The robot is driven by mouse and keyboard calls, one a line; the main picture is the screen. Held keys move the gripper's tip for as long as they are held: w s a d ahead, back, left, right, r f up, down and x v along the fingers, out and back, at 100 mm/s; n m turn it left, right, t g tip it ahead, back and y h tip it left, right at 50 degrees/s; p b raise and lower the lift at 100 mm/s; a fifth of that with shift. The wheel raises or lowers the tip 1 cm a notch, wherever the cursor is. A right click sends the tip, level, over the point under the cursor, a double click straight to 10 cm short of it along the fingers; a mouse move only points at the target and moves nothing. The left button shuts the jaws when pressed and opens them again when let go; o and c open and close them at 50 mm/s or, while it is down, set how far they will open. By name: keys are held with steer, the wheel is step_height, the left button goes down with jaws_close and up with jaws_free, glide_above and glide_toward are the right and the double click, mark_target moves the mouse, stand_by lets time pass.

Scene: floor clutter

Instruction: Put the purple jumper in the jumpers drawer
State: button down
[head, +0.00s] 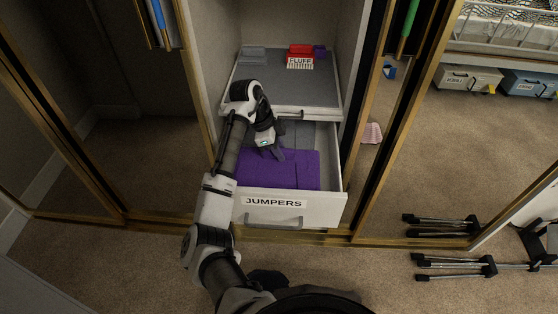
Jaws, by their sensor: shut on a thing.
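The jumpers drawer (332,208) is pulled open in the wardrobe, with a "JUMPERS" label on its white front. The purple jumper (290,174) lies folded inside the front part of the drawer. My gripper (280,153) reaches down over the drawer at the jumper's back edge and is shut on the purple jumper. The exact grip is small and partly hidden by my arm. Grey folded items (299,133) lie behind the jumper in the same drawer.
Mirrored doors with gold frames (354,195) stand on both sides. The carpet in front (130,255) is clear.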

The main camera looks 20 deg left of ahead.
steer(key=shift+f, duration=2.15)
steer(key=shift+f, duration=0.1)
steer(key=c, duration=1.3)
jaws_free()
steer(key=shift+o, duration=0.2)
steer(key=p+v, duration=0.1)
steer(key=v, duration=1.1)
